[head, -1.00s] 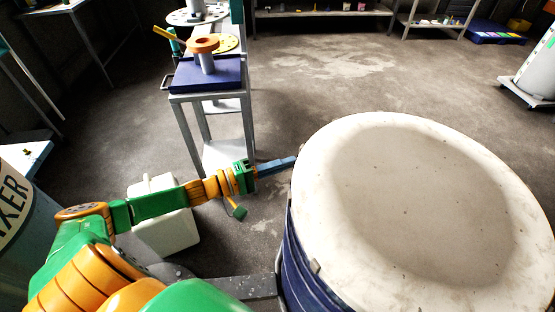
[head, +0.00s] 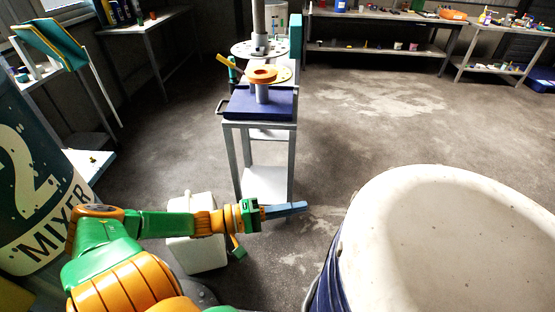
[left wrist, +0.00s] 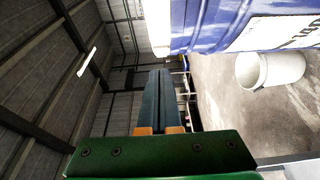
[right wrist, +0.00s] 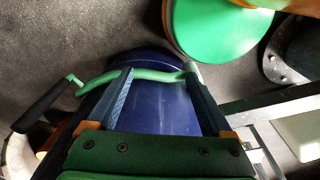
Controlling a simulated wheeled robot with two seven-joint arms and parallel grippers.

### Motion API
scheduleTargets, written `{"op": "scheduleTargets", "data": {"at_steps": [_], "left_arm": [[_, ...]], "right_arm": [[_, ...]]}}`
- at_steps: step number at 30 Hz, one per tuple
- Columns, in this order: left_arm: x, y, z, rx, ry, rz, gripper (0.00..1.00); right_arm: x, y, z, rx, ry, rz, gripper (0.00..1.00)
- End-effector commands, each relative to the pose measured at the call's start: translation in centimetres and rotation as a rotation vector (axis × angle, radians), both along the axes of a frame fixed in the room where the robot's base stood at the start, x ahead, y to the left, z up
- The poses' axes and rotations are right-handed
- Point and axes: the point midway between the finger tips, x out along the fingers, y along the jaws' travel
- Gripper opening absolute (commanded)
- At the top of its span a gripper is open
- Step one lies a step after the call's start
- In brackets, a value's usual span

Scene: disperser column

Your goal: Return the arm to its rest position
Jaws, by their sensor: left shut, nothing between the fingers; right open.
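My left arm, green and orange, comes in from the left in the head view. Its gripper (head: 303,207) is shut and empty, pointing right over the floor, short of the large drum's side. In the left wrist view its two dark fingers (left wrist: 160,74) lie together with nothing between them. My right gripper shows only in the right wrist view (right wrist: 160,72). Its fingers are apart. A green crank rod (right wrist: 155,75) with a black grip (right wrist: 45,105) crosses behind the fingertips, over a dark blue rounded body (right wrist: 165,105). I cannot tell whether they touch.
A large drum (head: 440,185) with a pale interior stands at lower right. A grey stand with a blue top (head: 258,104) is ahead. A white container (head: 197,252) sits beneath my left arm. A mixer drum (head: 40,190) is at left. Floor right of the stand is clear.

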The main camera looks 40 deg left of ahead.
Motion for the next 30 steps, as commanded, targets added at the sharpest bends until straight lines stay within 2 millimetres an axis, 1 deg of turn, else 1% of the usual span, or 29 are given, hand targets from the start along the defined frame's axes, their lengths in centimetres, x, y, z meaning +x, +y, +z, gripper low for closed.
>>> {"op": "scheduleTargets", "data": {"at_steps": [1, 3, 5, 8, 11, 13, 14, 16, 17, 18, 20, 21, 23, 24, 25, 26, 27, 30], "left_arm": [[-0.8, 0.6, 0.0, 0.004, 0.006, -0.001, 0.0], [-1.7, 1.3, 0.0, 0.004, 0.005, -0.001, 0.0], [-2.4, 1.8, 0.0, 0.002, 0.003, 0.0, 0.0], [-2.9, 2.1, 0.1, 0.002, 0.001, -0.001, 0.0], [-2.9, 2.3, 0.0, 0.005, -0.002, 0.002, 0.0], [-2.7, 2.9, -1.3, 0.066, -0.013, 0.038, 0.0], [-2.6, 3.4, -2.5, 0.129, -0.021, 0.071, 0.0], [-2.5, 5.5, -7.3, 0.366, -0.023, 0.172, 0.0], [-2.9, 6.5, -10.1, 0.498, -0.006, 0.213, 0.0], [-3.8, 7.7, -14.1, 0.683, 0.037, 0.245, 0.0], [-6.3, 8.6, -20.1, 0.948, 0.132, 0.233, 0.0], [-8.5, 8.5, -23.8, 1.101, 0.206, 0.183, 0.0], [-12.4, 7.4, -28.8, 1.289, 0.317, 0.053, 0.0], [-15.2, 6.0, -31.6, 1.384, 0.384, -0.062, 0.0], [-17.3, 4.8, -33.3, 1.44, 0.423, -0.155, 0.0], [-19.2, 3.6, -34.7, 1.482, 0.456, -0.25, 0.0], [-21.7, 1.8, -36.1, 1.522, 0.486, -0.376, 0.0], [-26.3, -2.0, -38.1, 1.563, 0.516, -0.631, 0.0]], "right_arm": [[0.0, -0.1, 0.2, -0.001, 0.0, 0.0, 0.85], [0.0, -0.2, 0.3, -0.003, 0.0, 0.001, 0.85], [0.0, -0.2, 0.4, -0.003, 0.0, 0.001, 0.85], [0.0, -0.2, 0.5, -0.003, 0.0, 0.001, 0.85], [0.0, -0.2, 0.4, -0.003, 0.0, 0.001, 0.85], [0.0, -0.2, 0.4, -0.003, 0.0, 0.001, 0.85], [0.0, -0.2, 0.4, -0.003, 0.0, 0.001, 0.85], [0.0, -0.2, 0.4, -0.003, 0.0, 0.001, 0.85], [0.0, -0.2, 0.4, -0.003, 0.0, 0.001, 0.85], [0.0, -0.2, 0.4, -0.003, 0.0, 0.001, 0.85], [0.0, -0.2, 0.4, -0.003, 0.0, 0.001, 0.85], [0.0, -0.2, 0.4, -0.003, 0.0, 0.001, 0.85], [0.0, -0.2, 0.4, -0.003, 0.0, 0.0, 0.85], [0.0, -0.1, 0.4, -0.002, 0.001, 0.0, 0.85], [0.0, -0.1, 0.4, -0.001, 0.001, 0.0, 0.85], [0.0, -0.1, 0.4, -0.001, 0.001, 0.0, 0.85], [0.0, 0.0, 0.4, 0.0, 0.001, 0.0, 0.85], [0.0, 0.0, 0.4, 0.0, 0.0, -0.001, 0.85]]}}
